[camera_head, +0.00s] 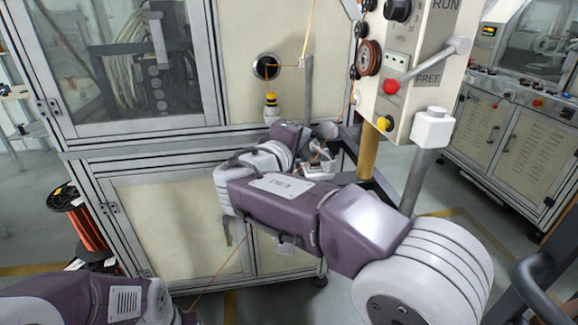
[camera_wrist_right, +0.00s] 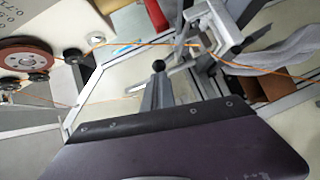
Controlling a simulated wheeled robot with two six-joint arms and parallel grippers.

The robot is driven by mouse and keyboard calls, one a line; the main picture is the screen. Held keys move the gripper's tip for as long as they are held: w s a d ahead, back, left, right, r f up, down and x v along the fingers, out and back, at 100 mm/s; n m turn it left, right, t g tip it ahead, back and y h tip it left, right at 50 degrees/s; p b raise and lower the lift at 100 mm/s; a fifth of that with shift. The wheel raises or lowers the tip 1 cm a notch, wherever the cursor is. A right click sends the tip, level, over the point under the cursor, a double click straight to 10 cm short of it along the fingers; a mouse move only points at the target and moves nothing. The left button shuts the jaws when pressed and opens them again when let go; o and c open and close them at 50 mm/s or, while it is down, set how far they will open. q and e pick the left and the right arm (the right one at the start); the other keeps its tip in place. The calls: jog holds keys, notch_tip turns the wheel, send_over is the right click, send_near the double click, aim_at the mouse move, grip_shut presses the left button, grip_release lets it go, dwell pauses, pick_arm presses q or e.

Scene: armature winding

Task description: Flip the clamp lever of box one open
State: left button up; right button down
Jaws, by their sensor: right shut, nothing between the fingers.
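A cream control box (camera_head: 433,50) marked RUN and FREE stands at the upper right of the head view. I cannot tell whether this is the clamp lever or whether the box is box one. My right arm reaches in front of the machine, left of and below the box. My right gripper (camera_wrist_right: 158,94) is shut and empty in the wrist view, near a black ball knob (camera_wrist_right: 158,65). My left gripper is out of view; only my left forearm shows.
A red-brown reel (camera_head: 368,58) sits on the box's left side, and shows in the wrist view (camera_wrist_right: 28,56). A thin orange wire (camera_wrist_right: 130,44) runs past my right gripper. A grey post (camera_head: 308,90) and frame bars stand close by. An orange wire spool (camera_head: 85,220) stands at left.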

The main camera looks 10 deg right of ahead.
jog(key=d+r+m+g+y+p, duration=0.2)
jog(key=d+r+m+y, duration=0.1)
jog(key=d, duration=0.4)
jog(key=shift+w+m+y, duration=0.15)
jog(key=shift+m+y, duration=0.45)
jog(key=shift+m, duration=0.3)
jog(key=shift+r+p, duration=0.7)
jog(key=shift+r, duration=0.1)
